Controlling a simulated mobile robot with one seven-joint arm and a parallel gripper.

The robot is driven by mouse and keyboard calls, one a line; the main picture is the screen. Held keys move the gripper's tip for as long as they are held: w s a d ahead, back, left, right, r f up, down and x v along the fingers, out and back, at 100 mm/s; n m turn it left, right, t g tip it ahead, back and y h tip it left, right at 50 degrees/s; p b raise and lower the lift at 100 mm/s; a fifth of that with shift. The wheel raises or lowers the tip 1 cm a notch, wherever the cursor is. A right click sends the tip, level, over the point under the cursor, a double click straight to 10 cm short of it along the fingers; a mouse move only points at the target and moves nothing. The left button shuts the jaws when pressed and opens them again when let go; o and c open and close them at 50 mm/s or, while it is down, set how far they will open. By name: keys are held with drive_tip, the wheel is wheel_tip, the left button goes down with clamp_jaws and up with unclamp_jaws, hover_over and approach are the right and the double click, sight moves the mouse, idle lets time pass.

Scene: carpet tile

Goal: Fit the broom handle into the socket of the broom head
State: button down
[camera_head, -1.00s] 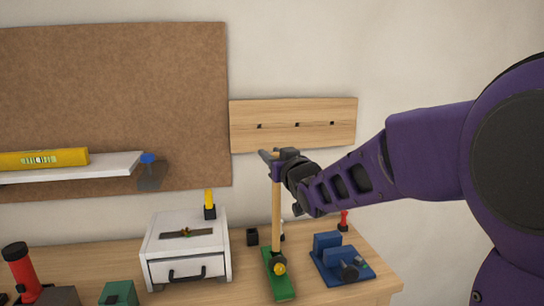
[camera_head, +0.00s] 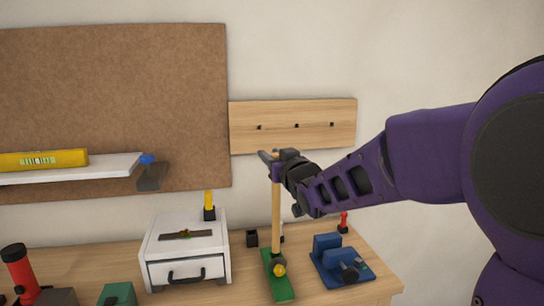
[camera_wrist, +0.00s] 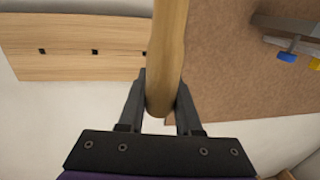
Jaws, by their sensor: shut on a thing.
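The broom handle (camera_head: 276,215) is a long light-wood rod standing about upright on the workbench side. My gripper (camera_head: 277,163) is shut on it near its top. In the wrist view the handle (camera_wrist: 167,50) runs between the two fingers (camera_wrist: 160,95), with its rounded end towards the palm. The green broom head (camera_head: 279,287) lies on the bench under the handle, with a yellow round part (camera_head: 279,270) on it. The handle's lower end meets the head beside or behind this part. I cannot tell whether it is inside the socket.
A white drawer box (camera_head: 187,247) stands left of the handle and a blue fixture (camera_head: 340,260) stands right of it. A small black block (camera_head: 252,238) is close behind. A wooden peg rail (camera_head: 295,125) is on the wall. A shelf (camera_head: 75,172) is at left.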

sight(275, 188)
drive_tip(key=shift+f+b, duration=1.05)
drive_tip(key=shift+f, duration=1.75)
drive_tip(key=c, duration=0.5)
unclamp_jaws()
drive_tip(key=shift+s, duration=0.1)
